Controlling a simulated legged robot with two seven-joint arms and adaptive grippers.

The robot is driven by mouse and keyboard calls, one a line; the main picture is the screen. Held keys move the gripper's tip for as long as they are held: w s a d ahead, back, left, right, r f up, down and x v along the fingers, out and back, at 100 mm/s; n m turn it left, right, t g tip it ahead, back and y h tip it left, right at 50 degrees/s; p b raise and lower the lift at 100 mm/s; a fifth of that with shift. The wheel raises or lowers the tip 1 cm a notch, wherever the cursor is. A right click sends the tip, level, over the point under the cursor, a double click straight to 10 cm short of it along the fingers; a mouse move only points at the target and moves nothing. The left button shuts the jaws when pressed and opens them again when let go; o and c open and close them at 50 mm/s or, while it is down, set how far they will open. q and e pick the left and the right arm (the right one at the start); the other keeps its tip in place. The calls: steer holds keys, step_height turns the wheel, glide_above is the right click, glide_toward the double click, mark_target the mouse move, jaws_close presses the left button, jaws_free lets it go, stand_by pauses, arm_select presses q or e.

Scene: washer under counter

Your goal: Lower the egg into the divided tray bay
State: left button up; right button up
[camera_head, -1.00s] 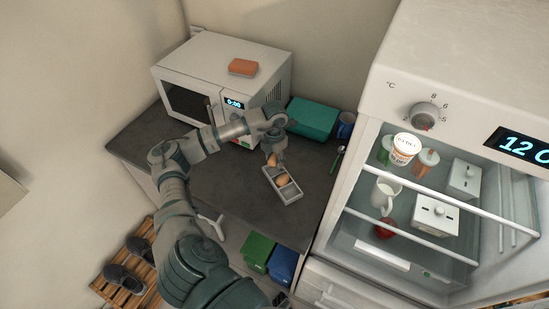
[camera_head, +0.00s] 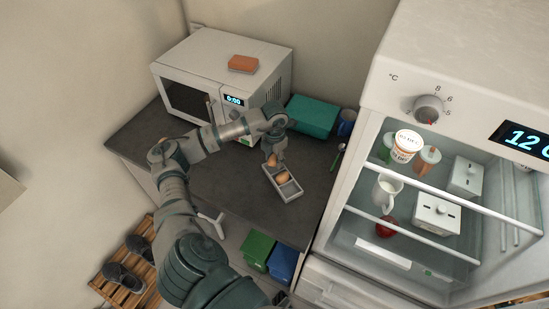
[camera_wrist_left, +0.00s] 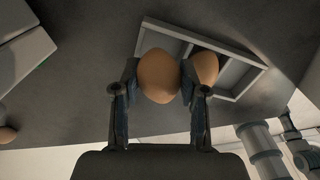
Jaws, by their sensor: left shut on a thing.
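My left gripper (camera_wrist_left: 159,85) is shut on a brown egg (camera_wrist_left: 158,76), which sits between its two fingers in the left wrist view. The held egg (camera_head: 272,160) also shows small below the gripper (camera_head: 271,157) in the head view. The divided tray (camera_head: 290,191) lies on the dark counter, with its far end under the gripper. A second egg (camera_head: 281,177) rests in a bay of the tray. It also shows right of the held egg in the left wrist view (camera_wrist_left: 206,67). The held egg overlaps the tray's end bay; I cannot tell whether it touches the floor. My right gripper is out of view.
A white microwave (camera_head: 215,85) with an orange sponge-like block (camera_head: 243,63) on top stands behind. A teal box (camera_head: 311,117) and blue mug (camera_head: 346,122) sit at the counter's back. An open fridge (camera_head: 370,215) bounds the right. Another egg-like object (camera_wrist_left: 7,134) shows left in the wrist view.

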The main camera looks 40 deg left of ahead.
mark_target(274, 156)
arm_select(q)
steer(key=shift+f+b, duration=0.6)
steer(key=shift+f, duration=0.4)
stand_by(0.4)
steer(key=o, duration=1.2)
step_height(274, 156, up, 12)
steer(key=shift+f, duration=0.15)
